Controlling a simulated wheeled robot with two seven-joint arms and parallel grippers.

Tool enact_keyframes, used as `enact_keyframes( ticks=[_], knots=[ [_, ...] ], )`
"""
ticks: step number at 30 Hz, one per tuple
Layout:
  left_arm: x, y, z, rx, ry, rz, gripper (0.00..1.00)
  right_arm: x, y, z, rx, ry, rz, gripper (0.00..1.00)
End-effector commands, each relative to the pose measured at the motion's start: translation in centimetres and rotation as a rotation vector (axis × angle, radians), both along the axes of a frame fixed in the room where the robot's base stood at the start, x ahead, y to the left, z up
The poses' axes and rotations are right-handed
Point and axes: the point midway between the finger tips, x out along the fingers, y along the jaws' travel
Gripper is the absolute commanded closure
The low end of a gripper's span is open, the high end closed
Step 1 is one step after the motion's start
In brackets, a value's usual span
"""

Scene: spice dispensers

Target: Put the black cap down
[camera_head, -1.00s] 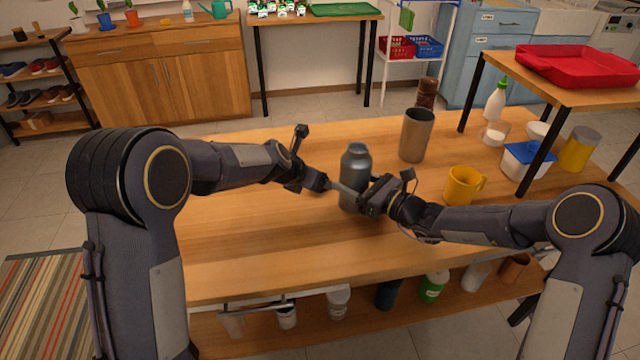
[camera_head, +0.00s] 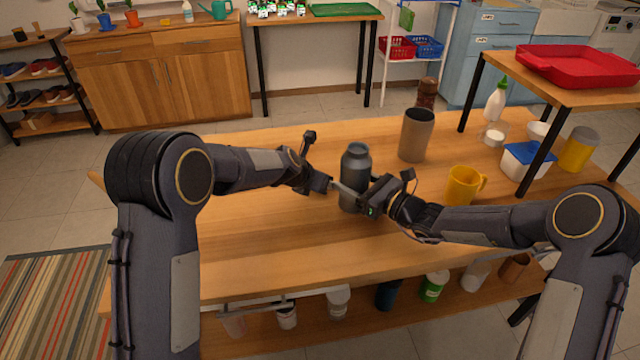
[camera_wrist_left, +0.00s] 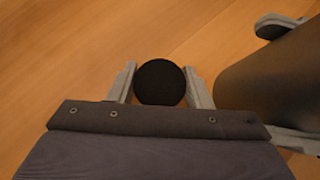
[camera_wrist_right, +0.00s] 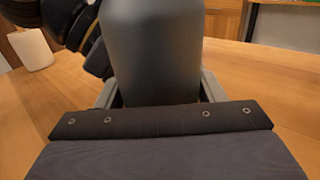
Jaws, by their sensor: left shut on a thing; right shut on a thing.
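The black cap (camera_wrist_left: 160,83) is round and sits between the two fingers of my left gripper (camera_wrist_left: 160,88), which is shut on it. In the head view my left gripper (camera_head: 334,186) is just left of the dark grey bottle, and the cap cannot be made out there. The bottle (camera_head: 355,165) stands upright on the table with its top open. My right gripper (camera_head: 358,194) is shut on the bottle from the right; the right wrist view shows the bottle (camera_wrist_right: 152,50) between its fingers. In the left wrist view the bottle is close on the right.
The wooden table (camera_head: 250,235) is clear to the left and in front of the grippers. A brown-grey cup (camera_head: 416,136) stands behind the bottle, and a yellow mug (camera_head: 463,186) stands to the right. A raised shelf with a red tray (camera_head: 580,66) is at the right.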

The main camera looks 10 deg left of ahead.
Motion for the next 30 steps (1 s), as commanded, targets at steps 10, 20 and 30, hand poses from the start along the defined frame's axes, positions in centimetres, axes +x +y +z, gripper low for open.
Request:
enact_keyframes(
  ticks=[10, 20, 30],
  knots=[
    [0.0, -0.1, 2.6, 0.0, -0.005, -0.002, 0.8, 0.0, 0.0, 0.0, 0.001, 0.001, 0.0, 0.79],
    [0.0, -0.1, 8.7, 0.0, -0.003, -0.001, 0.8, 0.0, 0.0, 0.0, 0.001, 0.001, 0.0, 0.79],
    [0.0, 0.0, 10.1, 0.0, 0.0, 0.0, 0.8, 0.0, 0.0, 0.0, 0.001, 0.001, 0.0, 0.79]
  ],
)
